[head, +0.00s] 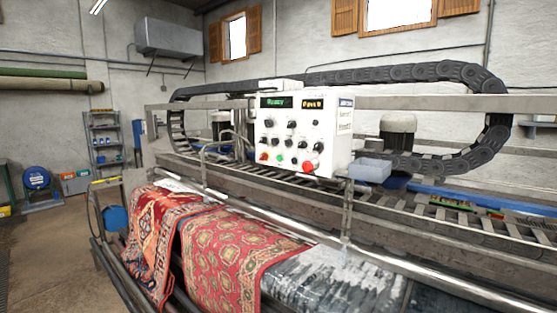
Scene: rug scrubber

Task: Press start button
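The white control box (331,134) stands at the middle of the head view, mounted on the rug scrubber (385,205). Its face has two small lit displays (276,102) at the top and rows of dark knobs below. Along its lower edge sits a small green button (280,157) with a red button (264,157) to its left. A larger red knob-like button (307,166) is at the lower right. The button labels are too small to read. Neither of my grippers shows in this view, and nothing covers the panel face.
Patterned red rugs (235,250) hang over the machine's front beside a grey-white rug (335,280). A metal rail (400,267) crosses in front, below the box. A grey tray (370,171) sits right of the box. Open floor (50,255) shows at the left, with shelves (105,140) behind.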

